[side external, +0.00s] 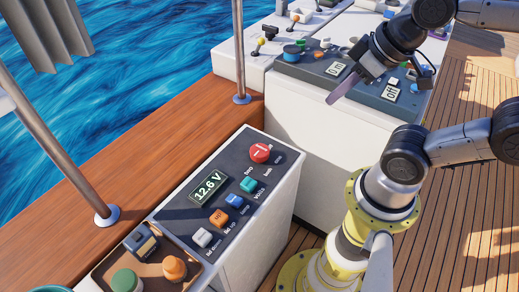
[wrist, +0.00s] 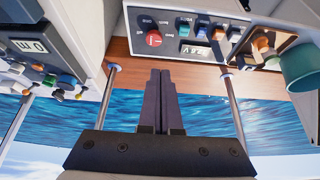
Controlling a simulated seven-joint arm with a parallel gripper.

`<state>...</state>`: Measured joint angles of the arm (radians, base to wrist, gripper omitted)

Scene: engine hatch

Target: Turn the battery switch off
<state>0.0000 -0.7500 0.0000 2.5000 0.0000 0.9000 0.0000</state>
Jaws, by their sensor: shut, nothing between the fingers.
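A round red knob with a white bar (side external: 260,152) sits at the far end of the dark panel on a white console, and looks like the battery switch. In the wrist view the red knob (wrist: 153,38) lies just above and left of my fingertips, with the picture upside down. My gripper (side external: 335,98) is shut and empty, up and to the right of the red knob, clear of the panel. Its two dark fingers lie together in the wrist view (wrist: 160,72).
The panel has a display reading 12.6 V (side external: 208,187) and teal (side external: 248,184), blue (side external: 235,201), orange (side external: 219,218) and white (side external: 201,237) switches. A tray (side external: 196,274) with green and orange items stands in front. A second console (side external: 300,110) is behind; metal posts (side external: 238,50) rise from the wooden ledge.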

